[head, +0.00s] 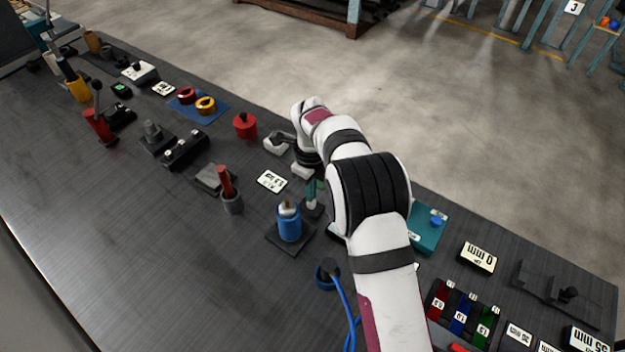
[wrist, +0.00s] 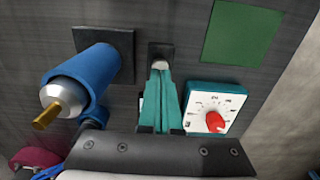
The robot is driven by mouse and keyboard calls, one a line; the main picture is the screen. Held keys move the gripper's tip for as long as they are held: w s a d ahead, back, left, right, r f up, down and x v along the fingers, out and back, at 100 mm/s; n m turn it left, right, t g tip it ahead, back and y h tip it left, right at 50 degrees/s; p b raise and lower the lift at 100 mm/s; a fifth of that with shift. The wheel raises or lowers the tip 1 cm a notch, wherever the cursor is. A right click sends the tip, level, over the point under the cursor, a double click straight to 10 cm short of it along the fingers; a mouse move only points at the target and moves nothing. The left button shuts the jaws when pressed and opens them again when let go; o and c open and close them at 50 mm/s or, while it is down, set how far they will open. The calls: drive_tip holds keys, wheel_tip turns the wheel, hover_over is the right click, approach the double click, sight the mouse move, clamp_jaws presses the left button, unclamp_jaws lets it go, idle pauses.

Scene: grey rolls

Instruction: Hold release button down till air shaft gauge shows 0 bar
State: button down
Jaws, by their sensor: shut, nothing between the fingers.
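My gripper (wrist: 160,72) is shut and empty, its teal fingers together, tips at a small dark block (wrist: 160,50) with a pale piece at the tips. Whether they touch or press it, I cannot tell. In the head view my gripper (head: 314,190) points down beside a blue cylinder (head: 290,226) with a metal end, probably the air shaft. The wrist view shows this cylinder (wrist: 85,75) left of the fingers, with a brass tip. No part is clearly identifiable as the release button.
A teal box with a white dial and red knob (wrist: 213,118) stands right of the fingers. A blue hose coupling (head: 326,274) lies in front of the cylinder. A red part in a grey cup (head: 231,200) stands left. The bench's front left is clear.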

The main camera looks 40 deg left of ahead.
drive_tip(key=shift+f, duration=0.5)
drive_tip(key=shift+d+f, duration=0.1)
drive_tip(key=shift+f, duration=0.55)
idle(2.7)
drive_tip(key=shift+r, duration=3.1)
